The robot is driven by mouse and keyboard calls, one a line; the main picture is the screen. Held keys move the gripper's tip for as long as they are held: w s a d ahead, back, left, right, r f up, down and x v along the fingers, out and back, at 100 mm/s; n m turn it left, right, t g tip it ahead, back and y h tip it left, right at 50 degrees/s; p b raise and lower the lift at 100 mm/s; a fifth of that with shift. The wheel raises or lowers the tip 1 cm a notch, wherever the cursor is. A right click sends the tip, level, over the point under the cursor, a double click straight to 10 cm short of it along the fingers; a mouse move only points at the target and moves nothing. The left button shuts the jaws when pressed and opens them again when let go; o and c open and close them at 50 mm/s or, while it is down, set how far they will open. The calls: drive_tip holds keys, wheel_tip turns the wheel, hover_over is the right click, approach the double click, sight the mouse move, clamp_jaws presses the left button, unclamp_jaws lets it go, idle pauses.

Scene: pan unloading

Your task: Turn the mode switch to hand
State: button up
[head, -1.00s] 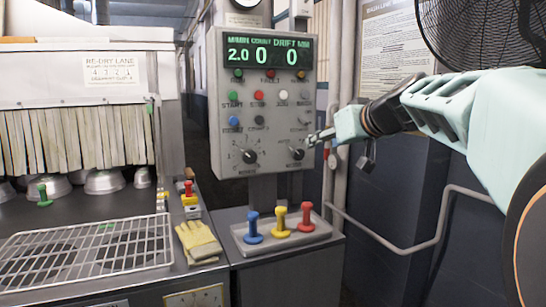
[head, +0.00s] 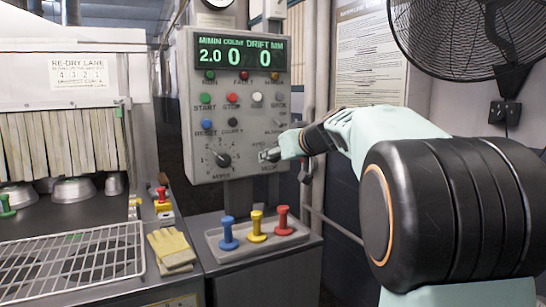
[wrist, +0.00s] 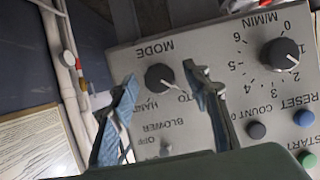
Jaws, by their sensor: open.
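The mode switch (wrist: 158,78) is a round black knob with a white pointer, seen upside down in the wrist view. Its pointer is turned toward the partly covered AUTO label, with the HAND label beside it. My gripper (wrist: 162,80) is open, with one blue-grey finger on each side of the knob in that picture. I cannot tell whether the fingers touch it. In the head view my gripper (head: 268,155) is at the lower right of the grey control panel (head: 205,165) and largely hides the switch.
The speed knob (head: 220,159) sits left of the gripper, with several buttons above. A tray (head: 215,245) with blue, yellow and red handled pieces stands below the panel. A fan (head: 470,40) hangs at upper right. Yellow gloves (head: 170,248) lie beside a wire rack (head: 80,260).

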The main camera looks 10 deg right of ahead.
drive_tip(key=shift+w, duration=0.1)
drive_tip(key=shift+c, duration=0.3)
drive_tip(key=c, duration=1.1)
drive_tip(key=shift+f, duration=0.1)
drive_tip(key=m+y+b, duration=0.2)
drive_tip(key=m, duration=0.1)
drive_tip(key=m+y+b, duration=0.1)
drive_tip(key=m+y, duration=0.1)
drive_tip(key=m, duration=0.2)
drive_tip(key=m+y+b, duration=0.2)
drive_tip(key=m, duration=0.1)
drive_tip(key=shift+w+d+f+m+y+b, duration=0.1)
drive_tip(key=shift+d+f+m+y+b, duration=0.2)
drive_tip(key=shift+d, duration=0.05)
drive_tip(key=shift+m+t+y+b, duration=0.45)
drive_tip(key=shift+m+b, duration=0.2)
drive_tip(key=shift+m, duration=0.65)
